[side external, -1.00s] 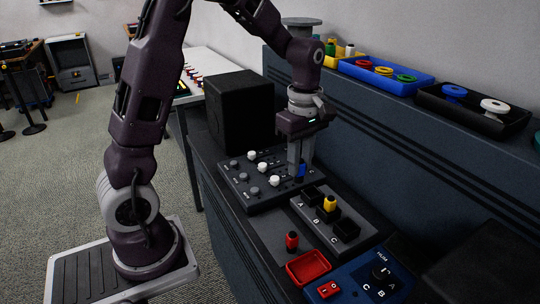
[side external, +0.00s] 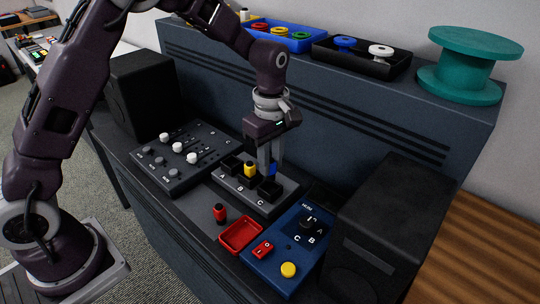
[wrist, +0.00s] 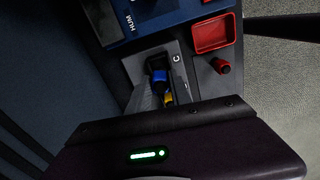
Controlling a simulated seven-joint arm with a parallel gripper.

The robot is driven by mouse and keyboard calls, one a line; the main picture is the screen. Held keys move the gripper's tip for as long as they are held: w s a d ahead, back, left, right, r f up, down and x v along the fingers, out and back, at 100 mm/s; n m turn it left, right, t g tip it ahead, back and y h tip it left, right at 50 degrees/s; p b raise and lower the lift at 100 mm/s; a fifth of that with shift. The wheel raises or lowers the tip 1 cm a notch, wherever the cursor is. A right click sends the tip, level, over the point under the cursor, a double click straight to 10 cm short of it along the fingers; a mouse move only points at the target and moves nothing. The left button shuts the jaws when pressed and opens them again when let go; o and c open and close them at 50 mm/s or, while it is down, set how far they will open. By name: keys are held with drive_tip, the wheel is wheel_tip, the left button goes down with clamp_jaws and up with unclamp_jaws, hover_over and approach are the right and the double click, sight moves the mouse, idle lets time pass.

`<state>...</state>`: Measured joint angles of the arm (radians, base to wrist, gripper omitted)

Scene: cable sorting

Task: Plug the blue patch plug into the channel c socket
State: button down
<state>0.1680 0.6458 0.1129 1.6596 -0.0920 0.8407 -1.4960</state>
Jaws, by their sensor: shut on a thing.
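My gripper (side external: 271,165) points down and is shut on the blue plug (side external: 273,169), just above the back of the channel C socket (side external: 269,189). The socket is a black square well at the near right end of the grey socket block (side external: 284,201), beside the letter C. In the wrist view the blue plug (wrist: 160,77) overlaps the dark opening of the socket (wrist: 156,62). I cannot tell whether its tip is inside. A yellow plug (side external: 250,169) stands upright in socket B. Socket A (side external: 231,163) looks empty. The fingers partly hide the plug.
A mixer panel (side external: 172,172) with white knobs lies to the left. A blue control box (side external: 300,250) is to the right, near a black speaker (side external: 375,235). The teal spool (side external: 468,62) stands on the raised back shelf.

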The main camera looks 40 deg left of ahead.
sight(271, 177)
drive_tip(key=shift+f, duration=0.1)
idle(0.3)
drive_tip(key=shift+f, duration=0.65)
drive_tip(key=shift+f, duration=1.85)
idle(0.3)
drive_tip(key=c, duration=0.6)
unclamp_jaws()
drive_tip(key=shift+r, duration=3.55)
drive_tip(key=shift+r, duration=0.1)
